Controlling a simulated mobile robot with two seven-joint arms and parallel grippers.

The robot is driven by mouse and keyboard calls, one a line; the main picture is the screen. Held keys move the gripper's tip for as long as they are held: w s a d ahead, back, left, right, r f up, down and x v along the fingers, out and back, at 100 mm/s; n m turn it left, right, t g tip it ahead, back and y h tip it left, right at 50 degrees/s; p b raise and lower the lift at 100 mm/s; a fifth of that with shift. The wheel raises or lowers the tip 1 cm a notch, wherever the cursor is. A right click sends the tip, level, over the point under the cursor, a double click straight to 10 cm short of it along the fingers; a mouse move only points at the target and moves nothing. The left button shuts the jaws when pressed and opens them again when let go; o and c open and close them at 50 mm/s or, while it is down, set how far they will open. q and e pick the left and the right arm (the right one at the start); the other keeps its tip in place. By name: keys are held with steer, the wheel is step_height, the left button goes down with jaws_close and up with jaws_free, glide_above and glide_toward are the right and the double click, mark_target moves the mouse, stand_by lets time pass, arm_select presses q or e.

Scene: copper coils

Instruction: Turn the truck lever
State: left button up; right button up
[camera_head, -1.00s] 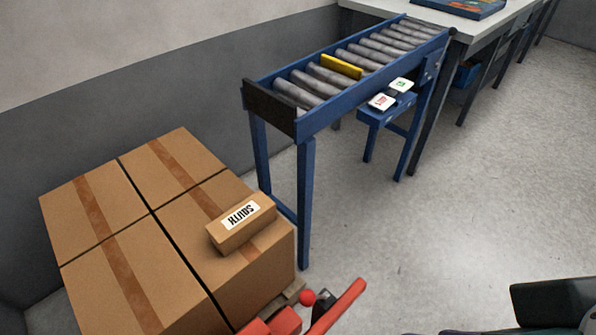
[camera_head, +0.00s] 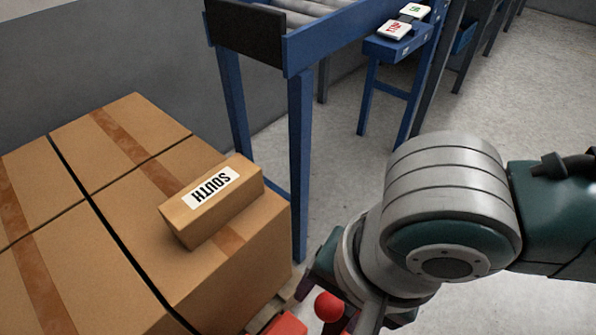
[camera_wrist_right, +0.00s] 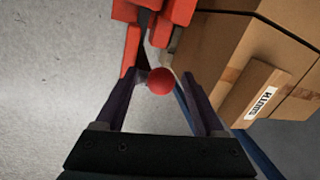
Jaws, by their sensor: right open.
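The truck lever's red ball knob (camera_head: 329,306) shows at the bottom of the head view, beside the boxes. In the right wrist view the knob (camera_wrist_right: 160,81) lies between the open fingers of my right gripper (camera_wrist_right: 163,78), nearer the left fingertip. I cannot tell whether a finger touches it. The red truck (camera_head: 285,325) is mostly cut off by the lower edge; its red parts also show at the top of the wrist view (camera_wrist_right: 180,12). In the head view my right gripper (camera_head: 352,298) is partly hidden by its own wrist. My left gripper is not in view.
Large cardboard boxes (camera_head: 100,180) stand left of the lever, with a small box labelled SOUTH (camera_head: 215,205) on top. A blue roller conveyor (camera_head: 300,130) stands behind, its leg close to the boxes. A small blue stand (camera_head: 400,45) holds two buttons. Floor at right is clear.

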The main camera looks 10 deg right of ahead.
steer(key=shift+w+a+f+b, duration=0.15)
steer(key=shift+f+b, duration=0.25)
steer(key=shift+f, duration=0.6)
steer(key=shift+w+a+f+b, duration=0.15)
steer(key=shift+f+b, duration=0.25)
steer(key=shift+f, duration=0.55)
jaws_close()
